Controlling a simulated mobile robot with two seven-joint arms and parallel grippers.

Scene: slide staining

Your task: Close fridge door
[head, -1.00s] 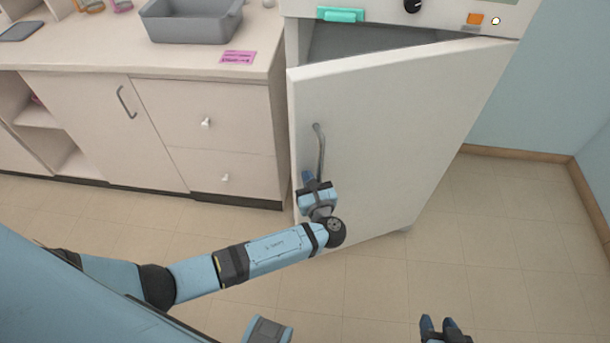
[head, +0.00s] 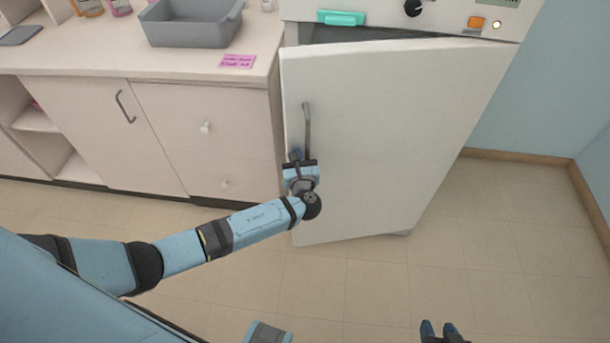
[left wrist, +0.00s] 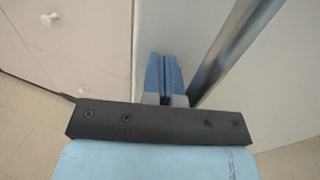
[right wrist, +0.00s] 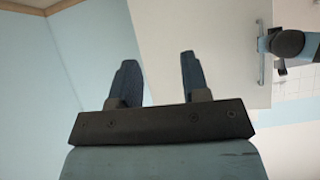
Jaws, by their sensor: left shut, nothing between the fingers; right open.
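The white fridge door (head: 400,140) stands partly open, with a narrow dark gap along its top edge below the control panel. Its grey bar handle (head: 307,125) is near the door's left edge. My left gripper (head: 296,155) is shut and empty at the handle's lower end, close to the door face; whether it touches is unclear. In the left wrist view the shut fingers (left wrist: 165,75) are beside the handle (left wrist: 232,45), near the door edge. My right gripper (head: 438,328) is open and empty, low in front of the door. The right wrist view shows its spread fingers (right wrist: 158,80).
The fridge's control panel (head: 380,15) is above the door. Floor (head: 350,290) in front is clear.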

